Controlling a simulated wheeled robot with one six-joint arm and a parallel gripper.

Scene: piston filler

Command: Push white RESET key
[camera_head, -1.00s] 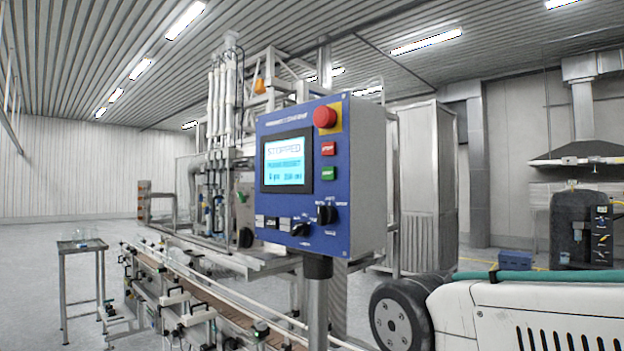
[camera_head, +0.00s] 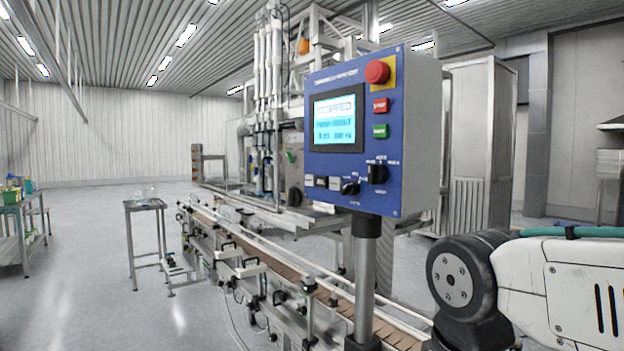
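The blue control panel (camera_head: 353,200) stands on a grey post in the middle of the view. Its lit screen (camera_head: 336,120) reads STOPPED at the top. A row of small keys sits below the screen at the lower left. A pale key (camera_head: 309,181) is at the left, a dark-looking label or key (camera_head: 321,182) is beside it, and another pale key (camera_head: 335,183) is to the right. Their lettering is too small to read, so I cannot tell which is RESET. My gripper is out of view; only part of my white arm shows at the lower right.
The panel also bears a red mushroom button (camera_head: 377,72), a red key (camera_head: 381,106), a green key (camera_head: 380,131) and black rotary knobs (camera_head: 377,173). A conveyor (camera_head: 262,245) runs below and behind the panel. Open floor lies at the left.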

